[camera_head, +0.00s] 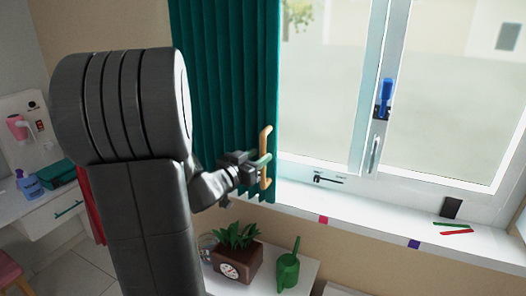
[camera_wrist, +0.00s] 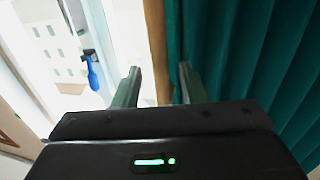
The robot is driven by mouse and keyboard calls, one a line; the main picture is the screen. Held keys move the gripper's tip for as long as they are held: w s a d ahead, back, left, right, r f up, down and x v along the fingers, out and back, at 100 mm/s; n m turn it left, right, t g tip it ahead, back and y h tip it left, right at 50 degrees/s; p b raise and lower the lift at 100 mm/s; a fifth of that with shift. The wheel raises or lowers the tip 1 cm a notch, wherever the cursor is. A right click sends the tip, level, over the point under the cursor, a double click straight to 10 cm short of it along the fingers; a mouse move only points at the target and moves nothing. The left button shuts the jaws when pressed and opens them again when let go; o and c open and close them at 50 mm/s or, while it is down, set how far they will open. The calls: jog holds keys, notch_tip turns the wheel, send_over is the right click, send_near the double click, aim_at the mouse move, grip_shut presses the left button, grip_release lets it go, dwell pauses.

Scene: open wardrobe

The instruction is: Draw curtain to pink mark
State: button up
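The green curtain (camera_head: 225,75) hangs at the left of the window, its leading edge left of the pink mark. A wooden handle (camera_head: 266,140) stands upright at that edge. The pink mark (camera_head: 323,219) is on the front edge of the sill, right of the curtain. My gripper (camera_head: 262,161) is at the handle. In the wrist view its fingers (camera_wrist: 158,82) are apart, one on each side of the handle (camera_wrist: 156,45), with gaps visible between. The curtain (camera_wrist: 240,50) fills the right of that view. Whether a finger touches the handle is unclear.
A purple mark (camera_head: 414,244) lies further right on the sill (camera_head: 370,222). A blue item (camera_head: 385,98) is on the window frame. Red and green sticks (camera_head: 455,229) lie at the sill's right. Below stand a potted plant (camera_head: 235,255) and a green watering can (camera_head: 287,270).

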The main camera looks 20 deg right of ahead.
jog(key=shift+x, duration=1.5)
jog(key=shift+c, duration=0.2)
grip_shut()
jog(key=shift+s, duration=0.1)
jog(key=s+d+b, duration=0.5)
jog(key=s+d, duration=0.6)
jog(key=s, duration=0.2)
jog(key=shift+s+d, duration=0.3)
